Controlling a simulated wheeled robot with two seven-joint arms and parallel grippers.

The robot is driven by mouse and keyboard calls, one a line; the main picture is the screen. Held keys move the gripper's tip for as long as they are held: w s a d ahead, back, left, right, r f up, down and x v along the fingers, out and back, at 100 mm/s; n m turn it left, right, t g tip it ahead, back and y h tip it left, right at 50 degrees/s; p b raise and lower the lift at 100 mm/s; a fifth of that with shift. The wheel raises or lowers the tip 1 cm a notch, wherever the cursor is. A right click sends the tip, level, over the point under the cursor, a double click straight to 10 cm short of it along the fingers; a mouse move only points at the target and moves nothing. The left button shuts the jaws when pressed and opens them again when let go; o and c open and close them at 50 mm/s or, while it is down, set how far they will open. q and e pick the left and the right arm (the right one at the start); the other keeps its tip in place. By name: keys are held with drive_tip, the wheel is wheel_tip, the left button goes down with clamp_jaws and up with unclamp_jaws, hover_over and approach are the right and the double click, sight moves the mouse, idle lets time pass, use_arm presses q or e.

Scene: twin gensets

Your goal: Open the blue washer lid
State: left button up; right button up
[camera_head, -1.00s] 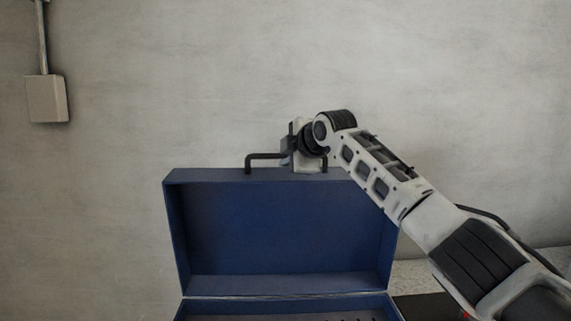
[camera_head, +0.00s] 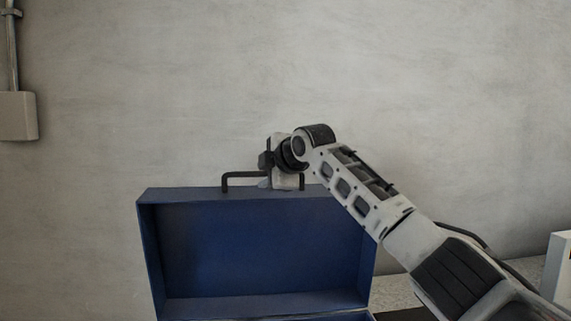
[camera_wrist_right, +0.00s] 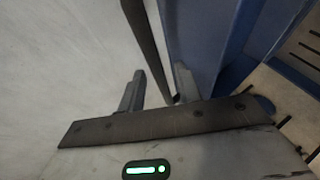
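The blue washer lid (camera_head: 255,250) stands raised and upright in the head view, its hollow inner side facing me. A dark bar handle (camera_head: 240,175) sits on its top edge. My right gripper (camera_head: 277,168) is at the handle's right part, its fingertips mostly hidden in the head view. In the right wrist view, the two fingers (camera_wrist_right: 159,74) are apart, with the dark handle bar (camera_wrist_right: 146,40) running between them and gaps visible beside it. The blue lid (camera_wrist_right: 200,40) also shows there. My left gripper is not in view.
A plain grey wall (camera_head: 430,90) stands behind the lid. A grey wall box (camera_head: 17,116) with a conduit is at the left. A white object (camera_head: 558,262) shows at the right edge.

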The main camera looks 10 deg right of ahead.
use_arm(q)
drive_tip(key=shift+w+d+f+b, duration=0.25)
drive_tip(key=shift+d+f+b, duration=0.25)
drive_tip(key=shift+b, duration=1.25)
use_arm(e)
drive_tip(key=v, duration=1.4)
drive_tip(key=shift+s+r, duration=0.15)
drive_tip(key=shift+s, duration=0.15)
drive_tip(key=shift+d, duration=0.1)
